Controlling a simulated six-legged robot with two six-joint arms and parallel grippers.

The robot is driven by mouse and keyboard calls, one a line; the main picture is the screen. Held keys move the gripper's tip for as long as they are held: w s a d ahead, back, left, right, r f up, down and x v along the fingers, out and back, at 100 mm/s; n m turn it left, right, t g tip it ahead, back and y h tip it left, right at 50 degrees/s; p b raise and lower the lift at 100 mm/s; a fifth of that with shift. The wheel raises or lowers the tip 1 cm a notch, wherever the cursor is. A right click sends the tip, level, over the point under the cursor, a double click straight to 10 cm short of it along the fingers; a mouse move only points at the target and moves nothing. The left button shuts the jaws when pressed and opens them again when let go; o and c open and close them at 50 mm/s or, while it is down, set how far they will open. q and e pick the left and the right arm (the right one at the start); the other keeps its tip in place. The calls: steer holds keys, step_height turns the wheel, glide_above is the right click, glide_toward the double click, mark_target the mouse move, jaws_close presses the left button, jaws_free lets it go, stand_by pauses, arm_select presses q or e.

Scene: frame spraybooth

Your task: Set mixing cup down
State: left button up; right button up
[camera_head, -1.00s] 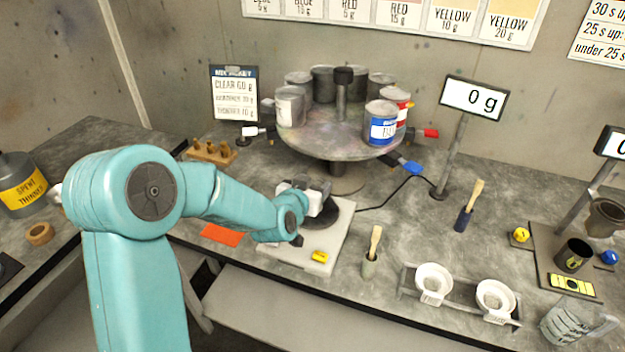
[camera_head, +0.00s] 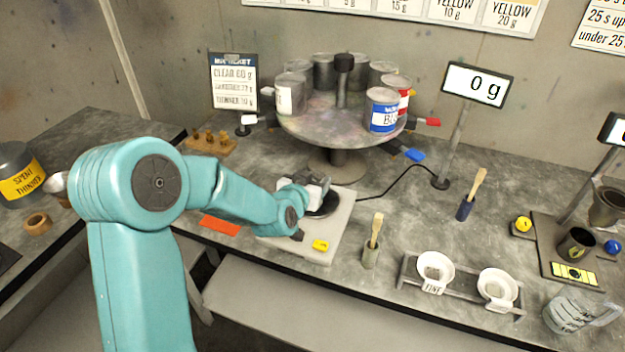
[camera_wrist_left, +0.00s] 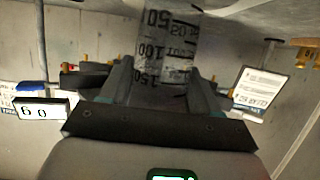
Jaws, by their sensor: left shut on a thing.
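My left gripper (camera_head: 316,190) is over the white scale (camera_head: 335,240), beside its dark round pan (camera_head: 325,206). In the left wrist view the gripper (camera_wrist_left: 161,88) is shut on the mixing cup (camera_wrist_left: 168,45), a clear cup with black 50, 100 and 150 marks between the two fingers. In the head view the cup is mostly hidden by the gripper, and I cannot tell whether its base touches the pan. The scale's display (camera_head: 477,86) reads 0 g. My right gripper is not in view.
A round turntable (camera_head: 340,130) with several paint cans stands behind the scale. An orange card (camera_head: 220,225) lies left.

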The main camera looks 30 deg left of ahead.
arm_select(q)
steer(key=shift+f, duration=0.3)
steer(key=o, duration=1.2)
steer(key=shift+s+d+r+b, duration=0.1)
steer(key=shift+s+r+b, duration=0.1)
steer(key=shift+s+b, duration=0.3)
steer(key=b+v, duration=0.4)
steer(key=v, duration=1.1)
steer(key=shift+s, duration=0.2)
